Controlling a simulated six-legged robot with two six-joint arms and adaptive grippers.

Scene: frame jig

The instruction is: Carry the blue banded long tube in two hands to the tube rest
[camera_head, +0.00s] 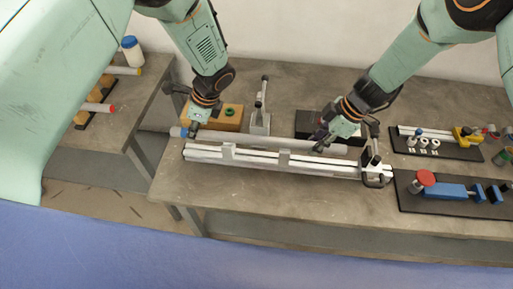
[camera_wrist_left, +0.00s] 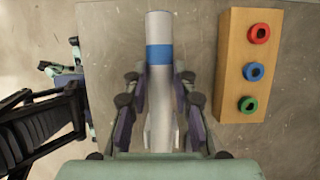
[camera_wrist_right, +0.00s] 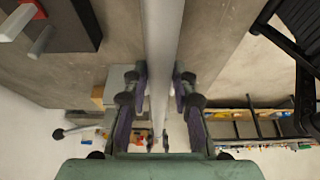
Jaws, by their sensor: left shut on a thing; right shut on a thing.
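The long grey tube (camera_head: 245,141) lies level across the back of the jig, with a blue band (camera_wrist_left: 159,54) near its left end. My left gripper (camera_head: 192,130) is shut on it just inboard of the band; in the left wrist view the tube (camera_wrist_left: 158,85) runs between the fingers. My right gripper (camera_head: 324,141) is shut on the tube towards its right end, and the tube (camera_wrist_right: 163,45) passes between its fingers in the right wrist view. On the left table, wooden blocks (camera_head: 82,116) on a dark base, possibly the tube rest, carry tubes with yellow and red ends.
A pale profile frame (camera_head: 250,162) with clamps lies in front of the tube. Behind stand a wooden block with coloured rings (camera_head: 225,117) and a toggle clamp (camera_head: 260,122). Dark tool boards (camera_head: 445,205) fill the right side. A gap separates the two tables.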

